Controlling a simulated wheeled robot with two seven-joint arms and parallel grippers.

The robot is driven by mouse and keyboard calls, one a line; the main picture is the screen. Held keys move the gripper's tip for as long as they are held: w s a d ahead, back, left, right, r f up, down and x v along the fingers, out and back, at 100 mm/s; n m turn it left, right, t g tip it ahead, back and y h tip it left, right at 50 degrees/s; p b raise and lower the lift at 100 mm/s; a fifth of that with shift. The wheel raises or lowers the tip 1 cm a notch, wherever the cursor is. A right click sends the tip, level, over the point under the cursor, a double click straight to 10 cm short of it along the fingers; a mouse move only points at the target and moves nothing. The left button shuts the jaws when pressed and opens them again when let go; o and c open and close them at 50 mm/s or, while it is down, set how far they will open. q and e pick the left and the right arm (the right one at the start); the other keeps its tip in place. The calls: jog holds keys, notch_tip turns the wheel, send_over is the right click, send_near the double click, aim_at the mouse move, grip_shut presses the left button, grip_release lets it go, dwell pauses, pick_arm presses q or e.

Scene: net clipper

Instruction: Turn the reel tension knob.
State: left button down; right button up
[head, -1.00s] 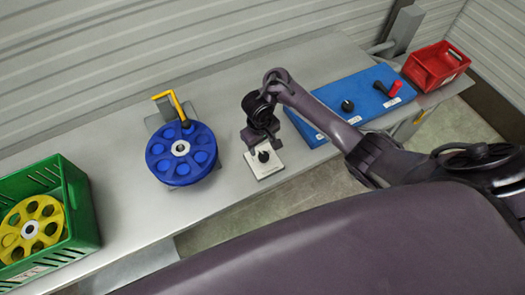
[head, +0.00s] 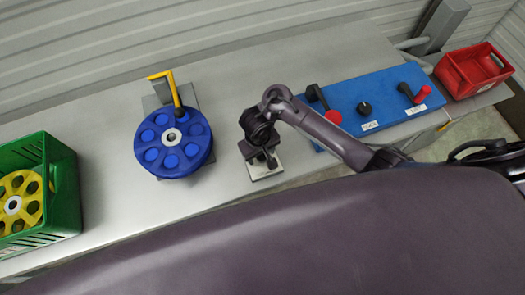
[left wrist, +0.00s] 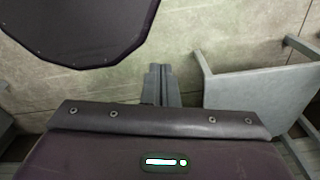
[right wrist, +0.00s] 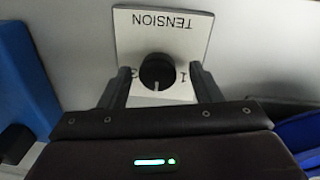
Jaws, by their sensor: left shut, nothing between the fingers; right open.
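The tension knob (right wrist: 157,72) is black and round, with a white pointer line. It sits on a white plate marked TENSION (right wrist: 162,30), with a 1 and a partly hidden 3 beside the knob. In the head view the plate (head: 264,171) lies on the table, and the gripper covers most of the knob. My right gripper (right wrist: 160,78) is open, one finger on each side of the knob, with gaps visible on both sides; in the head view it is over the plate (head: 262,158). My left gripper (left wrist: 160,72) is shut and empty, above the floor away from the table.
A blue reel (head: 173,160) with a yellow handle (head: 172,88) stands left of the plate. A green crate (head: 66,190) holds a yellow reel (head: 20,203). A blue panel (head: 350,95) with knobs and levers and a red bin (head: 474,70) are to the right. A grey frame (left wrist: 255,88) is near my left gripper.

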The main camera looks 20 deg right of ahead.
pick_arm(q)
jog(key=shift+d, duration=0.1)
pick_arm(e)
jog(key=shift+d, duration=0.1)
jog(key=shift+c, duration=0.4)
jog(key=c, duration=0.9)
jog(key=shift+r+n+p, duration=0.2)
jog(key=shift+n+p, duration=0.3)
jog(key=shift+p, duration=0.3)
jog(key=shift+w+f+n+p, duration=0.1)
jog(key=shift+f+n+p, duration=0.1)
jog(key=shift+n+p, duration=0.25)
pick_arm(q)
jog(key=shift+w+d+r, duration=0.25)
jog(key=shift+w+r, duration=0.05)
jog(key=shift+r, duration=0.3)
jog(key=shift+w+d+r, duration=0.2)
jog(key=shift+w+r, duration=0.1)
jog(key=shift+r, duration=0.3)
jog(key=shift+s, duration=0.1)
pick_arm(e)
jog(key=o, duration=1)
